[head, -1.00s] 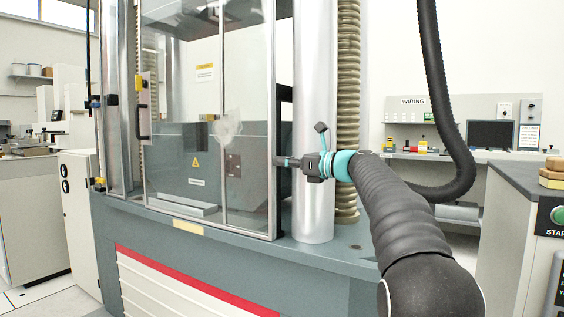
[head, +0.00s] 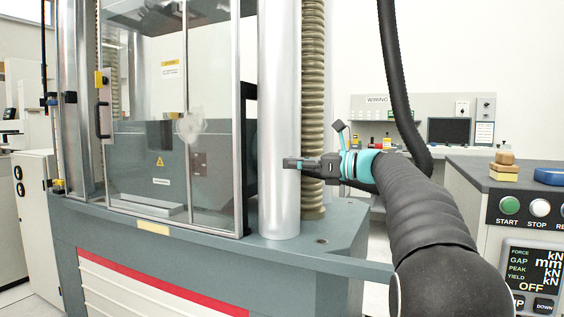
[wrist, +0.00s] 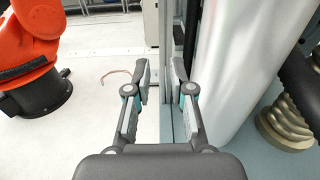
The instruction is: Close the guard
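The guard (head: 150,175) is a clear panel in a silver frame across the front of the testing machine. A black handle (head: 99,118) with a yellow block sits at its left edge, and a dark bracket (head: 248,105) shows by its right edge. My gripper (head: 286,162) points left in front of the silver column, to the right of the guard's right frame post and apart from it. In the wrist view my gripper (wrist: 160,76) is open and empty, with a gap between the fingers.
The thick silver column (head: 280,130) and ribbed bellows (head: 313,110) stand close to my gripper. A control panel (head: 535,225) with buttons is at the right.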

